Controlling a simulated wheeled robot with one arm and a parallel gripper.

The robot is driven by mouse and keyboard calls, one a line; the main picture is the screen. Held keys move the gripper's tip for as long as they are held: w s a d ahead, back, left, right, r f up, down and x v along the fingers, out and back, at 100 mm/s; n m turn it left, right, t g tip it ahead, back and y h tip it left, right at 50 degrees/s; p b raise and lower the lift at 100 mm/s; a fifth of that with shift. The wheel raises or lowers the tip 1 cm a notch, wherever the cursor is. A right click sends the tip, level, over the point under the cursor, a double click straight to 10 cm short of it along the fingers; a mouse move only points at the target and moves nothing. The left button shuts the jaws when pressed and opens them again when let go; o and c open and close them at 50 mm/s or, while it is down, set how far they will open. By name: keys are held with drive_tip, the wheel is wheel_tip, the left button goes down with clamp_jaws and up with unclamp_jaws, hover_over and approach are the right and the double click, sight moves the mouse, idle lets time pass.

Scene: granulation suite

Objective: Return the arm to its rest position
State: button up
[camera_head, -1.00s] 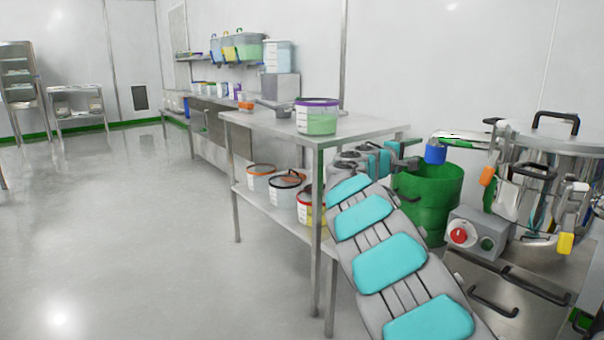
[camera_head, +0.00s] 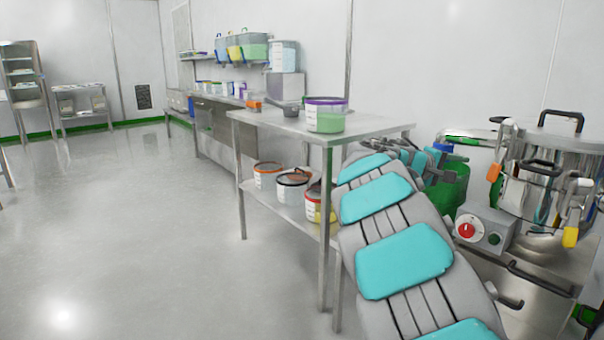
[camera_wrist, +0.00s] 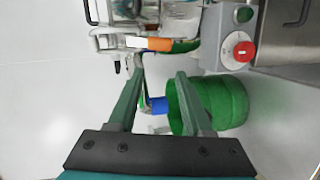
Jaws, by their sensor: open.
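My arm, grey with teal pads, fills the lower right middle of the head view, stretched out beside the steel table. Its far end is folded near the green tub (camera_head: 455,190). My gripper (camera_wrist: 160,80) shows in the wrist view with its two green-grey fingers apart and nothing held between them. The green tub (camera_wrist: 222,102) stands beyond the right finger, which overlaps its edge. A small blue part (camera_wrist: 158,105) shows between the fingers, further off. In the head view the gripper is mostly hidden by my arm's own links.
The steel table (camera_head: 375,127) beside my arm bears a purple-rimmed container (camera_head: 325,116), with several buckets on its lower shelf. A steel vessel (camera_head: 545,190) and a control box with a red knob (camera_head: 484,228) stand at right. The floor at left is clear.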

drive_tip(key=s+a+f+m+g+y, duration=0.15)
drive_tip(key=s+f, duration=0.25)
drive_tip(key=s, duration=0.5)
drive_tip(key=s+f+m+g+y, duration=0.1)
drive_tip(key=s+f+g+y, duration=0.2)
drive_tip(key=s, duration=0.5)
drive_tip(key=s+a+f+m+g+y, duration=0.1)
drive_tip(key=s+f+m+y, duration=0.1)
drive_tip(key=s+f, duration=0.5)
drive_tip(key=s+a+f+g+y, duration=0.1)
drive_tip(key=s+a+f+y, duration=0.3)
drive_tip(key=s+a, duration=0.6)
drive_tip(key=s+a+f+g+y, duration=0.2)
drive_tip(key=s+a+f, duration=0.6)
drive_tip(key=s, duration=0.9)
drive_tip(key=shift+a+y, duration=0.85)
drive_tip(key=shift+a, duration=0.25)
drive_tip(key=shift+d, duration=0.1)
